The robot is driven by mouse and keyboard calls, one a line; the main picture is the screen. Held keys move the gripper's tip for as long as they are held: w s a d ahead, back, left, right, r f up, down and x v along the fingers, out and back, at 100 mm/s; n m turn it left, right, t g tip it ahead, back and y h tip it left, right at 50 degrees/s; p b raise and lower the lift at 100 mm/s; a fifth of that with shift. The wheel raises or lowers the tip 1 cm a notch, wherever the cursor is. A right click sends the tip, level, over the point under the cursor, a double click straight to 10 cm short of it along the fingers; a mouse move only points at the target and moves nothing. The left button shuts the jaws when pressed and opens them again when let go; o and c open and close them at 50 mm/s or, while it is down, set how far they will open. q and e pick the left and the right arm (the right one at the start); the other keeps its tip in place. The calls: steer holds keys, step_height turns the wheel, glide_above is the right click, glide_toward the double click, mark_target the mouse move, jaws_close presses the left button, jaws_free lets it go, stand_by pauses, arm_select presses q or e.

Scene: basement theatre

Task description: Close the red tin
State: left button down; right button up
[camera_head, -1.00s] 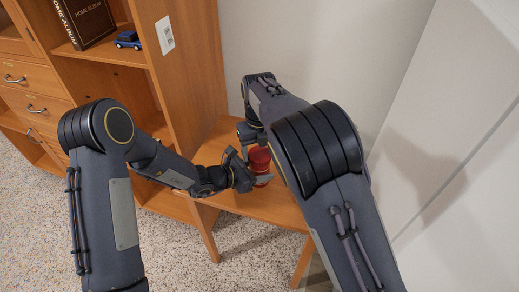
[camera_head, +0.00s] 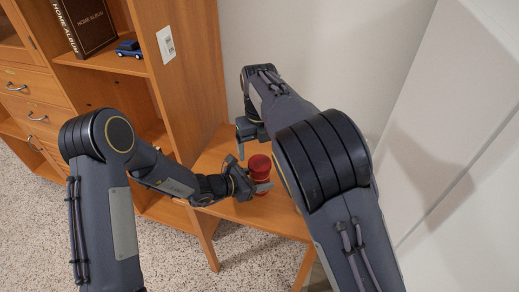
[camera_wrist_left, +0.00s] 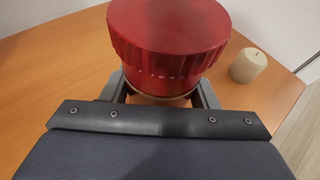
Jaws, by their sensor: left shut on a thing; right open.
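The red tin (camera_head: 259,168) stands upright on the small wooden table. In the left wrist view it shows close up, with a ribbed red lid (camera_wrist_left: 170,30) sitting on top of its body (camera_wrist_left: 165,84); I cannot tell whether the lid is fully down. My left gripper (camera_head: 257,186) is shut on the tin's lower part, one finger on each side, also in the left wrist view (camera_wrist_left: 163,98). My right gripper (camera_head: 242,142) is open and empty, just behind and left of the tin, apart from it. My right arm hides part of the table.
A cream candle (camera_wrist_left: 249,65) stands near the tin in the left wrist view. A tall wooden shelf unit (camera_head: 188,75) rises at the left, holding a blue toy car (camera_head: 130,48) and an album (camera_head: 85,22). Walls close off the right.

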steer(key=shift+c, duration=0.4)
steer(key=n, duration=0.4)
steer(key=shift+r+n, duration=0.15)
steer(key=shift+n, duration=0.25)
steer(key=n, duration=0.5)
steer(key=shift+r, duration=0.2)
steer(key=n, duration=0.5)
steer(key=shift+r, duration=0.2)
steer(key=n, duration=0.5)
steer(key=shift+r, duration=0.15)
steer(key=n, duration=0.5)
steer(key=shift+r, duration=0.2)
steer(key=n, duration=0.5)
steer(key=shift+r, duration=0.2)
steer(key=n, duration=0.7)
steer(key=shift+r, duration=0.3)
steer(key=n, duration=0.5)
steer(key=shift+r, duration=0.15)
